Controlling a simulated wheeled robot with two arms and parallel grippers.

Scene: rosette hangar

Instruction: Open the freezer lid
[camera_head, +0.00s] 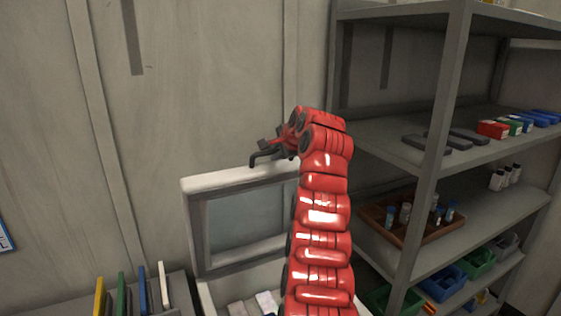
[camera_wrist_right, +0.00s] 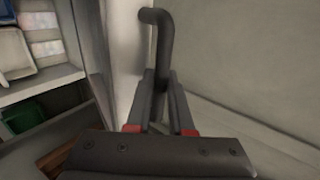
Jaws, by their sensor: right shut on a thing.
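The freezer lid (camera_head: 190,222) stands raised, close to upright, with a pale frame and a greyish inner panel. Below it the freezer (camera_head: 208,300) is open at the top, with several pale packs (camera_head: 266,300) inside. My right gripper (camera_head: 272,148) is at the lid's upper edge, shut on the dark lid handle (camera_head: 256,160). In the right wrist view the bent handle (camera_wrist_right: 160,45) rises from between the fingers of the gripper (camera_wrist_right: 161,100). My red right arm hides the right side of the lid and freezer. My left gripper is not in view.
A grey metal shelf rack (camera_head: 432,150) stands close at the right, holding boxes, a brown tray (camera_head: 385,232) and coloured bins (camera_head: 447,281). Coloured upright panels (camera_head: 122,290) stand at lower left. A plain wall (camera_head: 220,80) is behind the lid.

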